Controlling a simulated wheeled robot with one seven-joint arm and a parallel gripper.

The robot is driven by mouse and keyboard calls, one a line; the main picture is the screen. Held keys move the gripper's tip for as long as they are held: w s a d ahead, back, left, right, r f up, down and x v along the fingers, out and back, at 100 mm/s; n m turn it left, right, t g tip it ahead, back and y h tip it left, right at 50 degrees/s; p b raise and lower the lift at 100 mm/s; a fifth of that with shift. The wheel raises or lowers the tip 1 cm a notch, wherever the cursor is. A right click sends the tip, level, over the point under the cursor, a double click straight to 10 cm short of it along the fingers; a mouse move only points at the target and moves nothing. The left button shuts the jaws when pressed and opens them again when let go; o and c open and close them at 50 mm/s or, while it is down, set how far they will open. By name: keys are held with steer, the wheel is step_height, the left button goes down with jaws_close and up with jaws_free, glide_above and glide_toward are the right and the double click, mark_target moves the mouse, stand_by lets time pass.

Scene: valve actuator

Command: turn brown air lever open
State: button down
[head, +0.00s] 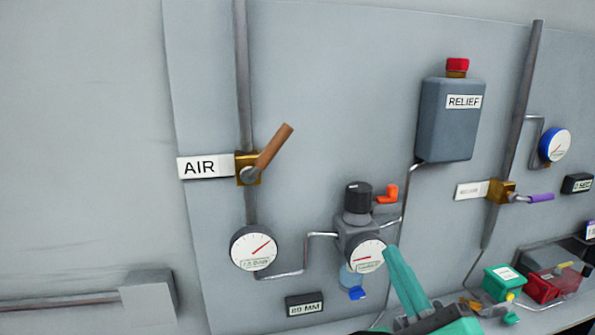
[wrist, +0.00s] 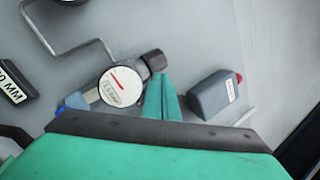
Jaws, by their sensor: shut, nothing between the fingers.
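The brown air lever (head: 275,147) sits on a brass valve body (head: 248,168) in the head view, beside the "AIR" label (head: 205,166). It slants up and to the right from the valve, at an angle to the vertical pipe. My green gripper (head: 394,254) is at the lower right of the head view, in front of the regulator gauge and well apart from the lever. Its fingers are shut together with nothing between them. In the wrist view the gripper fingers (wrist: 164,82) point up near the gauge, and the brown lever does not show.
A gauge (head: 254,248) hangs below the air valve. A regulator with black knob (head: 358,197) and orange lever (head: 388,194) stands between my gripper and the air lever. The grey relief tank (head: 450,120) and purple lever (head: 540,198) are to the right.

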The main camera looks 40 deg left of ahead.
steer(key=s+a+r+n+g+y, duration=0.4)
steer(key=s+r+g, duration=0.35)
steer(key=r, duration=0.45)
glide_toward(266, 155)
steer(key=w+a+r, duration=0.3)
steer(key=w, duration=0.2)
steer(key=shift+s+a+r+g+h, duration=0.1)
steer(key=shift+a+r+g+h, duration=0.25)
steer(key=shift+a+h, duration=0.1)
steer(key=shift+a+n, duration=0.15)
steer(key=shift+n, duration=0.15)
